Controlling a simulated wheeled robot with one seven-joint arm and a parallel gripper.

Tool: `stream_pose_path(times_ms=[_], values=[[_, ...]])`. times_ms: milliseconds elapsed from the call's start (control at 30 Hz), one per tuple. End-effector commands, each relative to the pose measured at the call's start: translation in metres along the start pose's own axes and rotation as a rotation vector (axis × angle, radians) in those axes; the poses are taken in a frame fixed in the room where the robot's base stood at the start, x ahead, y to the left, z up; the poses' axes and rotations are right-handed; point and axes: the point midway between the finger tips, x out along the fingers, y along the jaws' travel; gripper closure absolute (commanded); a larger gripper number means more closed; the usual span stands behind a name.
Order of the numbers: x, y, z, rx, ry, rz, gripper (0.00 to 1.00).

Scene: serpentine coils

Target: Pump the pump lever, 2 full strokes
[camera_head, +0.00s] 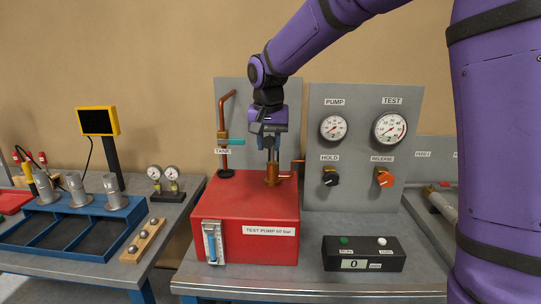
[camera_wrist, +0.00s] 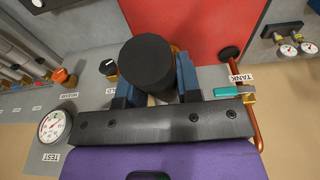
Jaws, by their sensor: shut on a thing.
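The pump lever's black round grip (camera_wrist: 148,62) shows in the wrist view between my gripper's two blue fingers. My gripper (camera_head: 268,142) is shut on it above the red test pump box (camera_head: 262,212). In the head view the grip is mostly hidden by the gripper, and a thin shaft shows just below the fingers. A copper-coloured pump cylinder (camera_head: 272,178) stands on top of the box, under the gripper. The PUMP gauge (camera_head: 333,128) and TEST gauge (camera_head: 390,128) are on the grey panel to the right.
A black HOLD knob (camera_head: 330,176) and an orange RELEASE knob (camera_head: 384,177) sit below the gauges. A copper tank pipe (camera_head: 222,125) with a teal valve handle (camera_head: 236,141) stands left of the gripper. A black counter box (camera_head: 363,253) reads 0 at the front right.

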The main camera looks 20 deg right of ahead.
Motion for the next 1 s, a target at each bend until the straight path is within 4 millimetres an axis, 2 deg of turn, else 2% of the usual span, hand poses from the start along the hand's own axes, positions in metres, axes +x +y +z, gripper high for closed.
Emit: stream_pose_path(times_ms=[100,367,700,1000], values=[[0.019,0.001,0.009,-0.001,0.067,0.003,0.91],[0.035,0.001,0.014,0.0,0.139,0.001,0.91],[0.077,0.001,0.024,0.0,0.3,0.002,0.91],[0.083,0.001,0.026,0.001,0.316,0.001,0.91]])
